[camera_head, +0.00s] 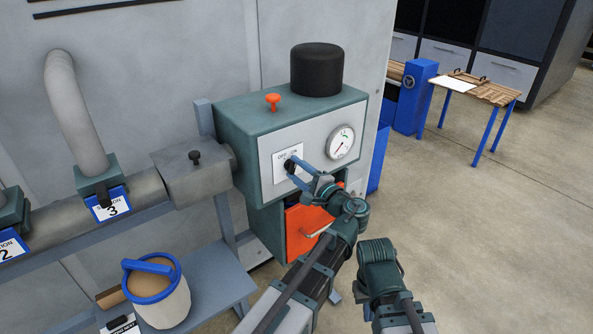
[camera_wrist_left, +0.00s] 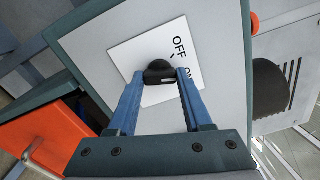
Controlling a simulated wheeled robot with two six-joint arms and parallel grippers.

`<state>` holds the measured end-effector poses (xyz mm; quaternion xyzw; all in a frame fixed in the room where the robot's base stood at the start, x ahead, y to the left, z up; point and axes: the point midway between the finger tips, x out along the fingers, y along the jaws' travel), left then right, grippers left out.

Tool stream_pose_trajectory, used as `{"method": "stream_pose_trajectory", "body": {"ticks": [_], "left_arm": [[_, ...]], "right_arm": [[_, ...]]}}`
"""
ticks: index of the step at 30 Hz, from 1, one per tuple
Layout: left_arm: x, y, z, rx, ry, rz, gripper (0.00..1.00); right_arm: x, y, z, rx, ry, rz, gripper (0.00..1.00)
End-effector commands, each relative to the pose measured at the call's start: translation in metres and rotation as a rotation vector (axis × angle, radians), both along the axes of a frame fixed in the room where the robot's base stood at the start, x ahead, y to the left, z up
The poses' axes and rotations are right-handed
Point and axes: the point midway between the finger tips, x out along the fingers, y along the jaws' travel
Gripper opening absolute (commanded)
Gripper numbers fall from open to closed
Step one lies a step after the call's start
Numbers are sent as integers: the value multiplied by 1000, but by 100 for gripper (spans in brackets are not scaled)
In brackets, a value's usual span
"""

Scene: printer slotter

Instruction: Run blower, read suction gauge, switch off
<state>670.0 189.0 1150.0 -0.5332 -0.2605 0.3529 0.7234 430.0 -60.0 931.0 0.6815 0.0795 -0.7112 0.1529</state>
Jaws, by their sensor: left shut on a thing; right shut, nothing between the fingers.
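The blower box (camera_head: 237,118) is teal with a grey front panel. A black switch knob (camera_head: 289,166) sits on a white plate marked OFF and ON. My left gripper (camera_head: 292,170) is shut on the knob; in the left wrist view, its blue fingers (camera_wrist_left: 160,84) flank the black knob (camera_wrist_left: 160,68). I cannot tell which word the knob points at. The round white suction gauge (camera_head: 340,142) is right of the switch; its needle is too small to read surely. My right arm's teal joint shows at the lower right, but its gripper does not show.
An orange panel (camera_head: 302,228) with a handle is below the switch. An orange knob (camera_head: 272,101) and a black cylinder (camera_head: 316,69) stand on the box. A bucket (camera_head: 160,292) stands on a bench at lower left. The floor at right is clear before a wooden table (camera_head: 487,92).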

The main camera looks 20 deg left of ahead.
Motion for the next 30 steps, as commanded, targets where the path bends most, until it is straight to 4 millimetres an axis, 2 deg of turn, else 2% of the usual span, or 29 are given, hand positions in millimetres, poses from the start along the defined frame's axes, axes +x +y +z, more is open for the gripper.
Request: {"method": "stream_pose_trajectory", "body": {"ticks": [12, 30], "left_arm": [[-1, 0, -1, 120, 160, -1, 0], [-1, 0, -2, 142, 191, 0, 0]], "right_arm": [[0, 0, 0, 0, 0, 0, 0], [0, 0, 0, 0, 0, 0, 0]]}}
